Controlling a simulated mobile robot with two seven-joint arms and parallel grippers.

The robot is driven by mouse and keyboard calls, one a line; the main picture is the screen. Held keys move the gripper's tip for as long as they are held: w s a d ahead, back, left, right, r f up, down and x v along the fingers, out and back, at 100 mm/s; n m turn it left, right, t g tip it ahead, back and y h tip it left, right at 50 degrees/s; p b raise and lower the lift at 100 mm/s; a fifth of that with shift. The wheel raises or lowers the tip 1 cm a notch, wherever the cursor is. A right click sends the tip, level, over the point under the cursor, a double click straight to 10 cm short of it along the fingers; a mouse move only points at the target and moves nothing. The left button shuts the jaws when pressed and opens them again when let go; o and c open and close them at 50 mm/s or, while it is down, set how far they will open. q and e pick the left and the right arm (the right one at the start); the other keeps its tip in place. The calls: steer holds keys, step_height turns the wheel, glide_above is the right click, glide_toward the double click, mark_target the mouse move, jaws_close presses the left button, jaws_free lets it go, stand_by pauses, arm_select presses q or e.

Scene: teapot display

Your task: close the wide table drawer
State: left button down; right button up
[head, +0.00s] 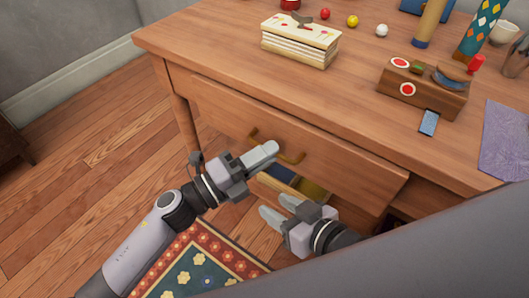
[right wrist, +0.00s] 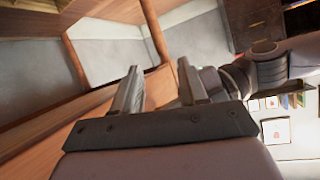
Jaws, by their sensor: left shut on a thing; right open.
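The wide table drawer (head: 330,165) is in the head view, below the front edge of the wooden table. Its right end seems to stand a little proud of the table frame; how far it is open is hard to tell. A brass handle (head: 293,158) shows on its front. My left gripper (head: 264,152) is at the handle, shut on it, its fingers covering the handle's middle. My right gripper (head: 279,209) is open and empty, below and in front of the drawer. Its two spread fingers also show in the right wrist view (right wrist: 160,90).
A cream box (head: 301,45), a wooden block with red and white discs (head: 425,88) and small balls stand on the tabletop (head: 220,45). A purple cloth (head: 503,140) lies at right. A patterned rug (head: 205,265) covers the floor; bare floorboards lie at left.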

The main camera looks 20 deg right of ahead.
mark_target(277, 141)
stand_by(0.7)
arm_select(q)
steer(key=w+d+b, duration=0.1)
steer(key=w+d, duration=0.1)
steer(key=shift+w+d+f+b, duration=0.15)
steer(key=shift+w+d+b, duration=0.05)
steer(key=shift+d+b, duration=0.2)
steer(key=shift+w+d+r, duration=0.2)
steer(key=c, duration=1.2)
jaws_free()
steer(key=shift+d, duration=0.15)
arm_select(e)
steer(key=shift+w+a+y, duration=0.3)
steer(key=shift+a+y, duration=0.2)
steer(key=shift+a, duration=0.2)
